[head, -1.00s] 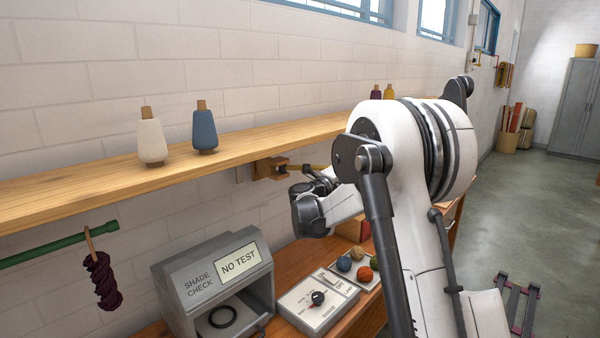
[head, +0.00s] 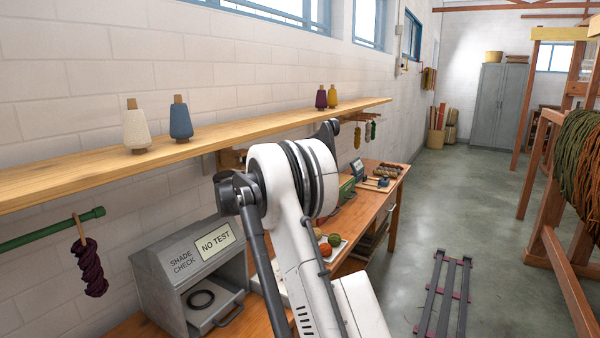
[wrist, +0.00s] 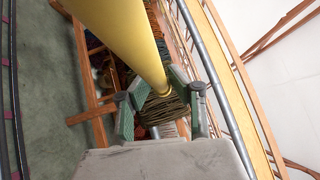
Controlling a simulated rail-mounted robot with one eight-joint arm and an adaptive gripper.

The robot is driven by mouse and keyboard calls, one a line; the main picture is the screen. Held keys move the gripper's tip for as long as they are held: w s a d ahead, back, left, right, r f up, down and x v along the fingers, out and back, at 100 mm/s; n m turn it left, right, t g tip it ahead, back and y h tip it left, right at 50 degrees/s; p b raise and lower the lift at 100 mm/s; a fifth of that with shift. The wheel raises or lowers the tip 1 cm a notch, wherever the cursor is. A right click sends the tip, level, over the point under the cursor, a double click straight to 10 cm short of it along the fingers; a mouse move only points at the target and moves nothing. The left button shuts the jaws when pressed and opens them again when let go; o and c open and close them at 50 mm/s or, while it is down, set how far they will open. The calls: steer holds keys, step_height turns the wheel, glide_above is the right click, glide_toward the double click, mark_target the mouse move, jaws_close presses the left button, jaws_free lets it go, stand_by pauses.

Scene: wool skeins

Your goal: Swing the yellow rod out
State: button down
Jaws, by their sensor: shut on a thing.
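The yellow rod (wrist: 122,40) runs large from the top of the wrist view down between the fingers of my gripper (wrist: 160,101). The green-padded fingers are shut on it, one on each side. In the head view my arm hides the gripper and the rod. A wooden bracket (head: 231,159) shows under the shelf just left of my arm; what it holds is hidden.
The wooden shelf (head: 75,172) carries several yarn cones. A green rod (head: 50,231) with a purple skein (head: 90,268) is at left. The grey shade-check box (head: 195,275) stands on the bench (head: 382,205). A loom (head: 545,190) stands right; a rack (head: 443,295) lies on the floor.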

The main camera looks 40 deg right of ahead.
steer(key=shift+a+g, duration=0.2)
steer(key=shift+g, duration=0.1)
steer(key=shift+f, duration=0.1)
steer(key=c, duration=2)
jaws_free()
steer(key=shift+c, duration=0.2)
steer(key=o, duration=0.4)
steer(key=shift+a, duration=0.15)
steer(key=shift+c, duration=0.2)
steer(key=v, duration=1.1)
steer(key=shift+w+a, duration=0.2)
steer(key=shift+a, duration=0.2)
